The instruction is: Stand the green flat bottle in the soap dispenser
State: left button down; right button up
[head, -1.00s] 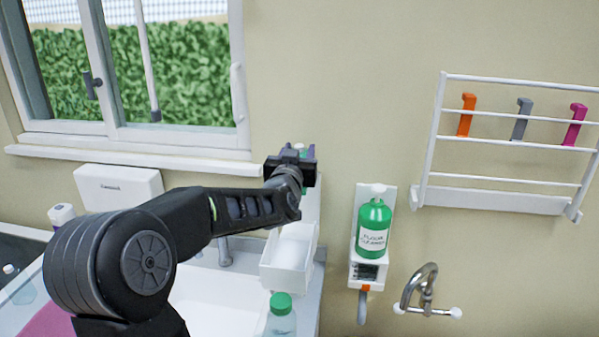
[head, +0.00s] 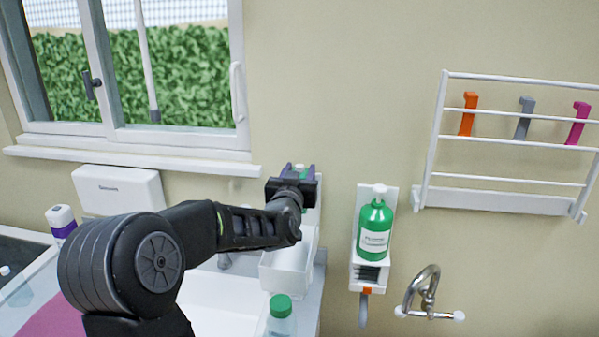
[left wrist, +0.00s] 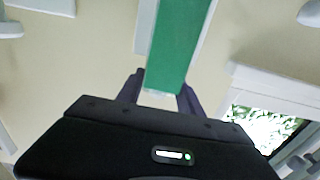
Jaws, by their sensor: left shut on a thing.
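My left gripper (head: 292,180) is shut on the green flat bottle (left wrist: 176,45), which shows as a long green strip between the fingers in the left wrist view. In the head view only a small green bit of it shows, the rest hidden behind the gripper. The white open-topped soap dispenser (head: 284,272) is on the wall below the gripper, and its back plate rises behind the gripper. The bottle is held above the dispenser's open box. A white plate (left wrist: 203,25) shows behind the bottle in the left wrist view. My right gripper is not in view.
A second wall holder (head: 367,273) to the right carries a green round bottle (head: 374,228). A clear bottle with a green cap (head: 281,306) stands below the dispenser, near the sink (head: 215,300). A metal tap (head: 428,285) and a white rack (head: 500,197) are further right.

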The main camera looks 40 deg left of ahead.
pick_arm(q)
jog(key=shift+f+b, duration=1.35)
jog(key=shift+f, duration=1.9)
jog(key=shift+f+b, duration=0.55)
jog(key=shift+b, duration=0.15)
jog(key=c, duration=0.7)
grip_release()
notch_tip(320, 180, up, 10)
jog(key=shift+b, duration=0.4)
